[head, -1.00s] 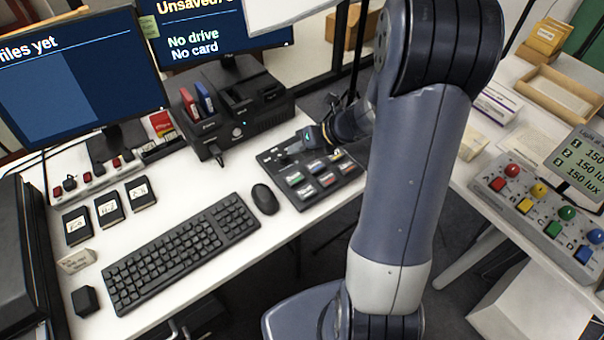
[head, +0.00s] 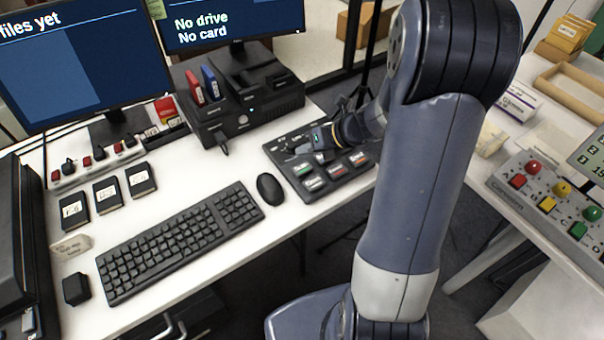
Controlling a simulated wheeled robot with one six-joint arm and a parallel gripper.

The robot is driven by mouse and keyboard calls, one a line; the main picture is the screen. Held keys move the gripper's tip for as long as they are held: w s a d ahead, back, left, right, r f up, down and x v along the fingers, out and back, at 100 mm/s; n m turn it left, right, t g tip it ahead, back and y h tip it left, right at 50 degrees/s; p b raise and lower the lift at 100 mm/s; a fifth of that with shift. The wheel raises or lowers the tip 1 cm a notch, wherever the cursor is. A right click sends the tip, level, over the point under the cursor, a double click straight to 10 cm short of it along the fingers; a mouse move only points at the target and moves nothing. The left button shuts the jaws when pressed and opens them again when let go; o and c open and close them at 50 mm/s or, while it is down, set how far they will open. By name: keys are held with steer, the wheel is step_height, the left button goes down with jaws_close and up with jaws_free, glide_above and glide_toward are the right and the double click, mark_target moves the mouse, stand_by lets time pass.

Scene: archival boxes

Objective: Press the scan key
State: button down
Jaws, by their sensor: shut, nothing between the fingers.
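A dark key panel (head: 287,158) lies on the white desk, right of the mouse. It has rows of keys with coloured labels, green at the left (head: 303,169) and red in the front row (head: 336,171). The labels are too small to read, so I cannot tell which is the scan key. My gripper (head: 316,153) is shut and empty, low over the panel's back row. It hides some back-row keys. I cannot tell whether its tips touch a key.
A black mouse (head: 270,189) and keyboard (head: 180,243) lie left of the panel. A black drive dock (head: 243,119) with red and blue cartridges stands behind it. A monitor (head: 235,22) reads "No drive, No card". A button console (head: 550,205) is on the right table.

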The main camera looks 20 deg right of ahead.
mark_target(306, 169)
steer(key=shift+f+b, duration=0.95)
steer(key=shift+f, duration=0.85)
steer(key=shift+f, duration=0.15)
stand_by(0.5)
steer(key=shift+f, duration=0.3)
steer(key=shift+f+b, duration=0.4)
steer(key=shift+f, duration=0.1)
stand_by(0.8)
steer(key=shift+r, duration=0.15)
steer(key=shift+r+p, duration=0.75)
steer(key=shift+p, duration=0.25)
step_height(306, 169, up, 5)
steer(key=p, duration=0.5)
steer(key=shift+r, duration=0.1)
